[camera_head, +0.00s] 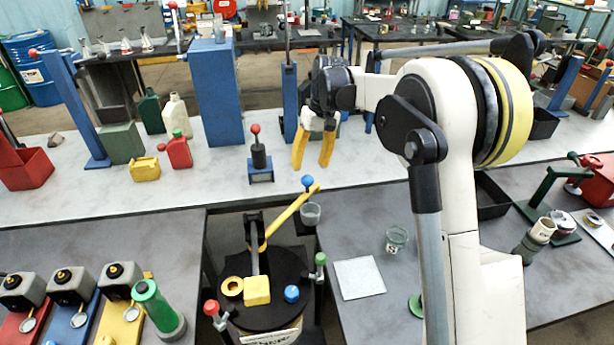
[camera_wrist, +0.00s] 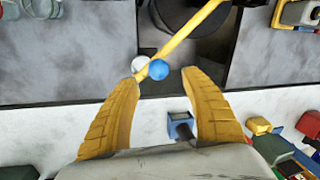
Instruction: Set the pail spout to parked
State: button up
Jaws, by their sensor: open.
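The pail (camera_head: 275,300) stands in the gap between the front benches, with a black lid on top. Its yellow spout arm (camera_head: 285,220) runs from the lid toward the back right and ends near a blue ball (camera_head: 308,182). The spout arm (camera_wrist: 185,38) and blue ball (camera_wrist: 158,69) also show in the wrist view. My gripper (camera_head: 312,158) is open and empty, its yellow fingers pointing down above the back bench, just behind the ball. In the wrist view the ball appears just beyond and between the fingertips (camera_wrist: 160,82); nothing shows them touching it.
A small grey cup (camera_head: 311,213) stands near the spout's end. A blue-based plunger device (camera_head: 260,165) is left of my gripper, and a red can (camera_head: 179,152) is farther left. A glass jar (camera_head: 396,238) and a pale square plate (camera_head: 359,278) lie on the right front bench.

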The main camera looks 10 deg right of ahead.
notch_tip(320, 180, up, 6)
jog(key=d, duration=0.1)
jog(key=shift+w, duration=0.15)
jog(key=s+d+r+m+t+h+b, duration=0.15)
jog(key=s+t+b, duration=0.3)
jog(key=s, duration=1.25)
jog(key=s+d+f+t+b, duration=0.1)
jog(key=s+f+b, duration=0.1)
jog(key=s+f, duration=0.3)
jog(key=s+d+f+t+b, duration=0.1)
jog(key=s+f+t+b, duration=0.1)
jog(key=s+f, duration=0.4)
jog(key=s+m, duration=0.1)
jog(key=s, duration=0.3)
jog(key=shift+s+d+h, duration=0.3)
jog(key=shift+s+h, duration=0.05)
